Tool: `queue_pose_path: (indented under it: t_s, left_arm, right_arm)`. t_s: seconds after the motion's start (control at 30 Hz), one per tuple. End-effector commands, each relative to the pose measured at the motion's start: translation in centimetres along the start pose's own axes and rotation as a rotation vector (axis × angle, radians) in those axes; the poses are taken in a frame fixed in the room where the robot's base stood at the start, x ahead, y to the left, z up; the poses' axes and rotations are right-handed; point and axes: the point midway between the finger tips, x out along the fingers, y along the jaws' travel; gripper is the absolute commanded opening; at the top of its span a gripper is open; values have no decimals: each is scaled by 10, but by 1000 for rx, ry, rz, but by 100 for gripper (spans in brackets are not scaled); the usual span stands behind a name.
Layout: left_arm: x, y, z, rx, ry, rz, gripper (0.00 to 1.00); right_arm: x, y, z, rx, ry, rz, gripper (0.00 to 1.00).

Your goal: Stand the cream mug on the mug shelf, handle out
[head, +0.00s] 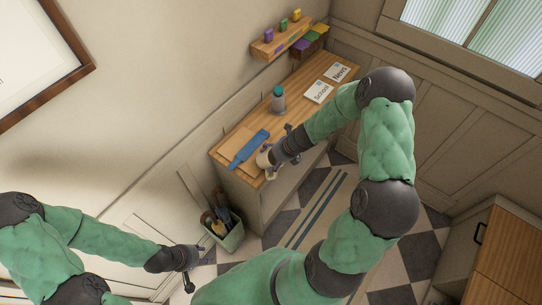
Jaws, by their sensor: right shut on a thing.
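The cream mug (264,160) is at the near end of the wooden cabinet top, with its handle side low and partly unclear. My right gripper (273,157) is shut on the mug; its fingers are small and partly hidden by the gripper body. I cannot tell whether the mug touches the wood. A wooden wall shelf (264,49) above the far part of the cabinet carries small purple, green and yellow things; I cannot tell whether it is the mug shelf. My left gripper (190,284) hangs low at the left, away from the mug; its jaw opening is unclear.
A blue flat thing (248,149) lies on a board beside the mug. A grey bottle with a teal cap (278,99) stands farther back, near white cards (319,92). A bin with tools (228,236) stands on the floor. Another wooden-topped cabinet (508,262) is at lower right.

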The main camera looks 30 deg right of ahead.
Motion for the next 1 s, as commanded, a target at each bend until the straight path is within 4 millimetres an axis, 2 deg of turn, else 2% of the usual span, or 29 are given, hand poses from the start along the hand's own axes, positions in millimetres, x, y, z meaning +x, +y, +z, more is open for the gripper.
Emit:
queue_pose_path:
  t_s: [0.17, 0.2, 0.27, 0.73, 0.87, 1.0]
  left_arm:
    - [0, 0, 0, 0, 0, 0, 40]
    - [0, 0, 0, 0, 0, 0, 40]
    - [0, 0, 0, 0, 0, 0, 40]
    - [0, 0, 0, 0, 1, 0, 40]
    - [0, 0, 0, 0, 1, 0, 40]
    - [0, 0, 0, 0, 0, 0, 40]
  right_arm:
    - [-2, 0, 3, -2, -5, -1, 33]
    - [-2, 0, 3, -2, -6, -1, 82]
    - [-2, -1, 3, -2, -6, -2, 99]
    - [-5, -1, 5, -3, -8, -2, 100]
    - [-18, -1, 5, -3, -9, -2, 100]
    - [-40, -1, 4, -4, -9, -3, 100]
